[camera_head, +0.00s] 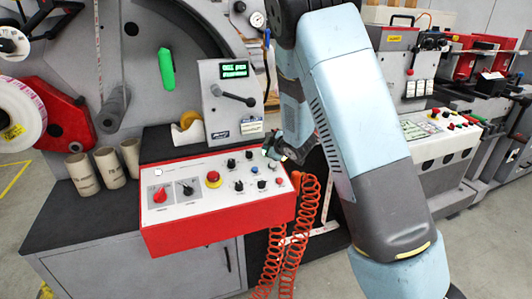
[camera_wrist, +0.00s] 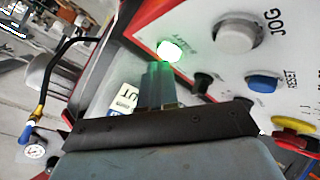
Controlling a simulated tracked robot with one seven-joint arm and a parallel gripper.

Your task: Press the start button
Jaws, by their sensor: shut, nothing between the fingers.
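The red-edged control panel (camera_head: 205,212) has a white face with several knobs and buttons. In the wrist view, a round light or button (camera_wrist: 170,50) glows bright green at the panel's edge. Its small label is too blurred to read, so I cannot tell if it is the start button. My gripper (camera_head: 271,153) is over the panel's far right corner. In the wrist view, my gripper (camera_wrist: 157,72) is shut and empty, its tips just below the glowing spot and tinted green. I cannot tell whether they touch it.
Beside the glow are a grey JOG button (camera_wrist: 237,36), a blue RESET button (camera_wrist: 263,83) and a red button on yellow (camera_wrist: 292,138). A display unit (camera_head: 232,100) with a lever stands behind the panel. Orange coiled hoses (camera_head: 300,220) hang at its right.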

